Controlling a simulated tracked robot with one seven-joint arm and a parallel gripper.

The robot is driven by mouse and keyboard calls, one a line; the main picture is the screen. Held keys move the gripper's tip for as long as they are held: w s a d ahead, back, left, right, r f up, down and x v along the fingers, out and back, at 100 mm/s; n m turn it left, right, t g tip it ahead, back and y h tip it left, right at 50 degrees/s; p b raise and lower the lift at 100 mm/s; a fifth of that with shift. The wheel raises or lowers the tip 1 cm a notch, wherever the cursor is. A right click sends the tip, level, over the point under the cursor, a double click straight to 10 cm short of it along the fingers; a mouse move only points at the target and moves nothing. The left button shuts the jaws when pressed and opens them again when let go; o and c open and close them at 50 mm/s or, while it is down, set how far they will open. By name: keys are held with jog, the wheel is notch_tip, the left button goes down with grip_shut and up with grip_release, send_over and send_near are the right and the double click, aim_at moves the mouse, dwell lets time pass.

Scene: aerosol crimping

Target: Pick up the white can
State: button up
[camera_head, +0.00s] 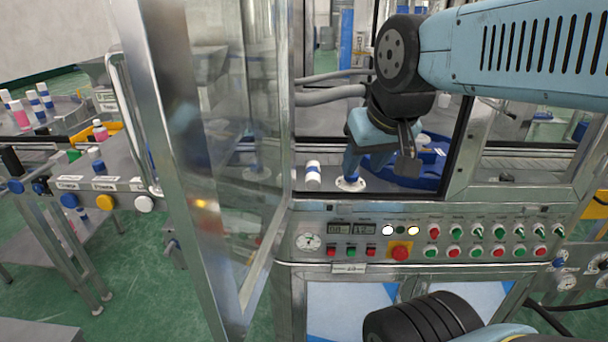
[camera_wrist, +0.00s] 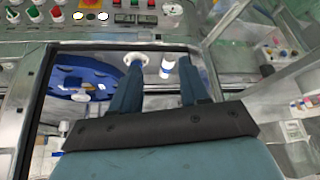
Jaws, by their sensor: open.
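In the wrist view the white can (camera_wrist: 168,66) shows between and just beyond the finger tips, nearer the right finger in the upper part of the gap. My gripper (camera_head: 378,158) is inside the opening, to the right of the can in the head view. Its two blue fingers (camera_wrist: 161,78) are spread apart with nothing held between them. Whether a finger touches the can cannot be told.
A round white flange (camera_head: 350,184) sits right of the can, close to one finger. A blue tray (camera_head: 430,172) lies further right. The open glass door (camera_head: 215,130) stands left, and the control panel (camera_head: 430,240) runs along the front below the opening.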

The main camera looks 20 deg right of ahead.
jog(key=o, duration=0.3)
jog(key=shift+w+r, duration=0.2)
jog(key=shift+w, duration=0.25)
jog(key=shift+o, duration=1.3)
jog(key=w+r+m+g, duration=0.1)
jog(key=w+g, duration=0.1)
jog(key=w, duration=1)
jog(key=shift+m+g, duration=0.3)
jog(key=m+g, duration=0.2)
jog(key=g, duration=0.1)
send_over(313, 170)
notch_tip(313, 170, down, 5)
jog(key=f, duration=0.6)
jog(key=a+f, duration=0.1)
jog(key=f, duration=0.2)
jog(key=shift+w+f, duration=0.1)
jog(key=shift+f, duration=0.1)
jog(key=shift+d+f, duration=0.25)
jog(key=shift+f, duration=1.1)
jog(key=shift+d+f, duration=0.2)
jog(key=shift+f, duration=1.15)
